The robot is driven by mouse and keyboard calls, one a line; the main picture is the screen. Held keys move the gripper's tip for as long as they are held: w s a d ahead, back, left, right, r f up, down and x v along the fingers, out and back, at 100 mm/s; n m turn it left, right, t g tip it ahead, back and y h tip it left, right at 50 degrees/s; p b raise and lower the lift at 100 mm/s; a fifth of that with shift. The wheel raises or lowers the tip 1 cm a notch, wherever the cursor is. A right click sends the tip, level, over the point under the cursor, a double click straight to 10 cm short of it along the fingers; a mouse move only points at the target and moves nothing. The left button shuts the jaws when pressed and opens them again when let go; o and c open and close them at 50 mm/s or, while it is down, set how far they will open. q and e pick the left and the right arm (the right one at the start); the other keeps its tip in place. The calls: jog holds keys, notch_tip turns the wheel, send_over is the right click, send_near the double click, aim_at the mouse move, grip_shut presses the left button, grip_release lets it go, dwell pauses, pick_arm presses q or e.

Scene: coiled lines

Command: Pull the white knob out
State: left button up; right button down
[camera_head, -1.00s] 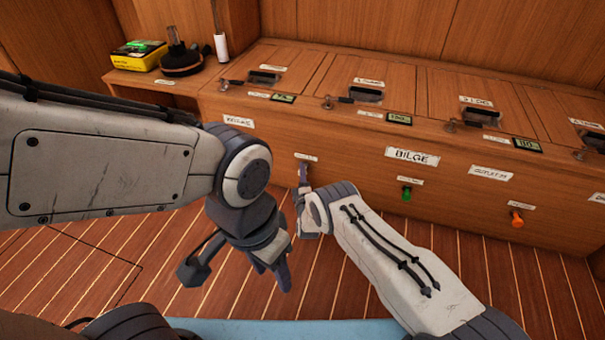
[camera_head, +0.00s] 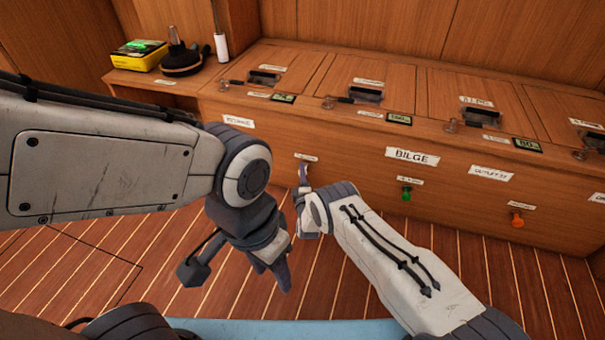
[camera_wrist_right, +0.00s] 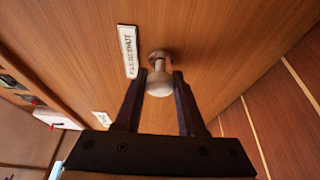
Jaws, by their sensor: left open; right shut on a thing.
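The white knob (camera_wrist_right: 160,84) shows in the right wrist view, standing on a short stem from the wooden cabinet front beside a small label (camera_wrist_right: 128,50). My right gripper (camera_wrist_right: 161,76) is shut on it, with one finger on each side. In the head view my right gripper (camera_head: 303,178) is at the cabinet front under a small label, and the knob is hidden there by the gripper. My left gripper (camera_head: 232,277) is open and empty, hanging low over the floor, away from the cabinet.
A green knob (camera_head: 406,194) and an orange knob (camera_head: 517,219) stand on the cabinet front to the right, near the BILGE sign (camera_head: 412,157). Latched lids lie on top. A yellow box (camera_head: 140,56) sits at the back left. The striped floor (camera_head: 350,290) is clear.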

jog(key=s+p, duration=0.1)
jog(key=s+a+p, duration=0.1)
jog(key=s, duration=0.1)
jog(key=s+p, duration=0.1)
jog(key=s, duration=0.1)
jog(key=shift+s+a, duration=0.1)
jog(key=shift+a, duration=0.2)
jog(key=c, duration=0.5)
grip_release()
